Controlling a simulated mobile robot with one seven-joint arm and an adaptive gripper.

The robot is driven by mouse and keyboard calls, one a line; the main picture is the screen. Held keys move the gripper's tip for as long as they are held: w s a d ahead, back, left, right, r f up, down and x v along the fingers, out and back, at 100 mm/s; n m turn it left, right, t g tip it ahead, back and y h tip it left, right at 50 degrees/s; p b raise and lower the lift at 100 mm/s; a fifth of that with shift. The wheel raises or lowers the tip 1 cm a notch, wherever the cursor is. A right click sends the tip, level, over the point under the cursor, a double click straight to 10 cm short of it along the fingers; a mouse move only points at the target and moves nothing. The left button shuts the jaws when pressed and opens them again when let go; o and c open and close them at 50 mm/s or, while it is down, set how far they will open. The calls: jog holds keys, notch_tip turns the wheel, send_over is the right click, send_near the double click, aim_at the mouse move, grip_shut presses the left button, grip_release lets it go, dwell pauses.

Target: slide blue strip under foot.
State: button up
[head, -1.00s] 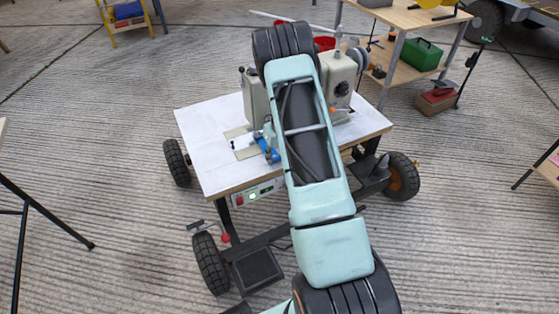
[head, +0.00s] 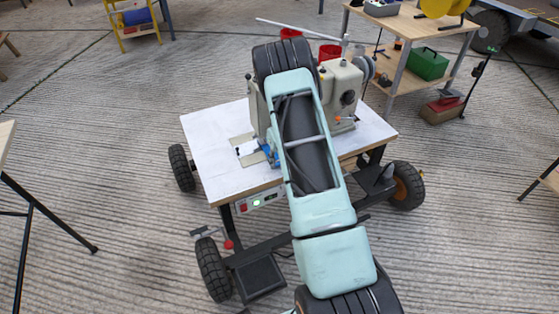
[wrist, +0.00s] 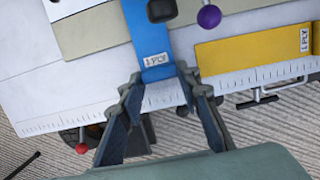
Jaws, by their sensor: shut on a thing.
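The blue strip (wrist: 152,35) carries a "1 PLY" label and lies over the white, ruler-edged table top in the wrist view. My gripper (wrist: 160,78) is shut on its near end, with one finger at each side. The strip's far part runs beneath a dark rounded part (wrist: 162,9) at the top edge; I cannot tell whether this is the foot. In the head view, the beige sewing machine (head: 342,90) stands on the table (head: 205,140), partly hidden by my arm. A bit of blue (head: 267,152) shows beside the arm.
A yellow piece (wrist: 245,52) with a label lies to the right, near the table edge, and a purple ball (wrist: 208,16) is above it. A red knob (wrist: 82,148) sits below the edge. The table's left part is clear. A wooden shelf (head: 410,25) stands behind at right.

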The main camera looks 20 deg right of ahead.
jog(key=o, duration=0.9)
jog(key=shift+o, duration=0.2)
notch_tip(320, 180, up, 12)
jog(key=s, duration=0.2)
jog(key=shift+s, duration=0.2)
